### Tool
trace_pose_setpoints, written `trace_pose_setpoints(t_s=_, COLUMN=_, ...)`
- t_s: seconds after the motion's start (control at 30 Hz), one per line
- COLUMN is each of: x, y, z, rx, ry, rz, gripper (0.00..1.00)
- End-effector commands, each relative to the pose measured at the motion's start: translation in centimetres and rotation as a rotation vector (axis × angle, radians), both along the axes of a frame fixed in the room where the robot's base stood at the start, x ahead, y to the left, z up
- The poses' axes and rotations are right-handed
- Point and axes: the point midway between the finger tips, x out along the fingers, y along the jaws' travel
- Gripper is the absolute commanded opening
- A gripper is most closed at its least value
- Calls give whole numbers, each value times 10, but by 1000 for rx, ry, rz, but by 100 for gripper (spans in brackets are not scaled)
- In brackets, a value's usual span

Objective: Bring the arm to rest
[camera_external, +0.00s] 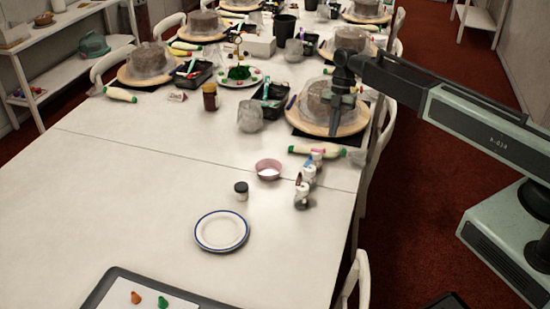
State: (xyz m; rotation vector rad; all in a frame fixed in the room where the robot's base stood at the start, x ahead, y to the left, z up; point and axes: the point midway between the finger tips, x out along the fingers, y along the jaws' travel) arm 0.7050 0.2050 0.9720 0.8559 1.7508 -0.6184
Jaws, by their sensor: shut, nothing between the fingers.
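My gripper (336,118) hangs pointing down at the end of my arm, which reaches in from the right over the table's right edge. It shows in front of a brown cake under a clear cover (317,100) on a round wooden turntable (352,123). I cannot tell from this view how far it is from the cover. The gripper is shut and holds nothing. It hides part of the cake and cover.
More covered cakes stand farther back. White chairs (372,172) line the right edge.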

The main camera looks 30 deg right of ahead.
Motion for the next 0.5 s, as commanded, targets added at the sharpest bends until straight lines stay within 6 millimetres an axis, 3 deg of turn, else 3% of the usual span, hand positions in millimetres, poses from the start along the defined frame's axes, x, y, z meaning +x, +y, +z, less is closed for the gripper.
trace_pose_setpoints(t_s=0.03, x=-15, y=-29, z=-1, rx=-16, ry=-4, rz=-42, gripper=0)
trace_pose_setpoints(t_s=0.2, x=-53, y=-108, z=-6, rx=-135, ry=24, rz=-423, gripper=0)
trace_pose_setpoints(t_s=0.4, x=-100, y=-170, z=-11, rx=-279, ry=73, rz=-1037, gripper=0)
trace_pose_setpoints(t_s=0.5, x=-123, y=-190, z=-12, rx=-338, ry=94, rz=-1400, gripper=0)
